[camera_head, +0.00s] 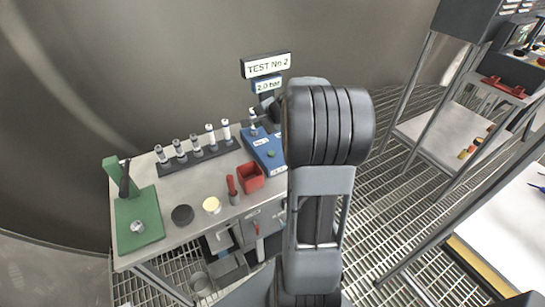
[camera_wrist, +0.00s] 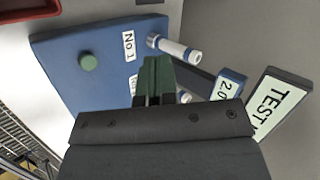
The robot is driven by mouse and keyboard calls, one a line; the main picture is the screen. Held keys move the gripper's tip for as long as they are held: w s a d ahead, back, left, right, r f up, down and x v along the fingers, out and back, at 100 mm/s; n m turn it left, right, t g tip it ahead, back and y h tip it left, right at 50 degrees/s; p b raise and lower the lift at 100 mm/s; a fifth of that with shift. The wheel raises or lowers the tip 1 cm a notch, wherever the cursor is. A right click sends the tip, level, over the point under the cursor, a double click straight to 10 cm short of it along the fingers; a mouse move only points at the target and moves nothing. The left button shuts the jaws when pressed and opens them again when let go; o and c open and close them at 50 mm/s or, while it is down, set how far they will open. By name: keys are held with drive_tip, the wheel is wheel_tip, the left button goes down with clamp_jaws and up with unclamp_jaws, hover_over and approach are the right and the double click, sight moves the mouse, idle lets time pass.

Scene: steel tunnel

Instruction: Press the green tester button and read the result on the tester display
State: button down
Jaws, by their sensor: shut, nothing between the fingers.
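The blue tester (camera_head: 262,146) stands at the right end of the bench, partly hidden by my arm. Its green button (camera_head: 271,154) shows on the top face, and in the wrist view the button (camera_wrist: 88,62) is uncovered at upper left. The display (camera_head: 264,86) reads "2.0 bar", under a sign (camera_head: 265,65) reading "TEST No 2". In the wrist view the display (camera_wrist: 229,84) and sign are partly cut off. My gripper (camera_wrist: 156,62) is shut and empty over the tester, to the right of the button and apart from it. A white, blue-banded cylinder (camera_wrist: 176,48) is at the tester's edge.
A dark rack (camera_head: 197,158) with several cylinders stands left of the tester. A red box (camera_head: 250,177) and a red-handled item (camera_head: 232,189) sit in front. A green stand (camera_head: 138,220) is at the bench's left end. Shelving (camera_head: 440,135) stands at right.

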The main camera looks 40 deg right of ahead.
sight(271, 152)
drive_tip(key=s+d+r+n+g+h, duration=0.1)
drive_tip(key=s+n+g, duration=0.1)
drive_tip(key=n, duration=0.5)
drive_tip(key=s+d+r+n+g+h+b, duration=0.1)
drive_tip(key=s+n+g, duration=0.2)
drive_tip(key=n, duration=0.4)
drive_tip(key=shift+s+d+r+n, duration=0.2)
drive_tip(key=shift+s+d+n, duration=0.15)
drive_tip(key=shift+s, duration=0.25)
drive_tip(key=x, duration=0.8)
drive_tip(key=s+x, duration=0.1)
drive_tip(key=x, duration=0.3)
drive_tip(key=shift+f, duration=0.45)
drive_tip(key=shift+w+f, duration=0.1)
drive_tip(key=shift+f, duration=0.6)
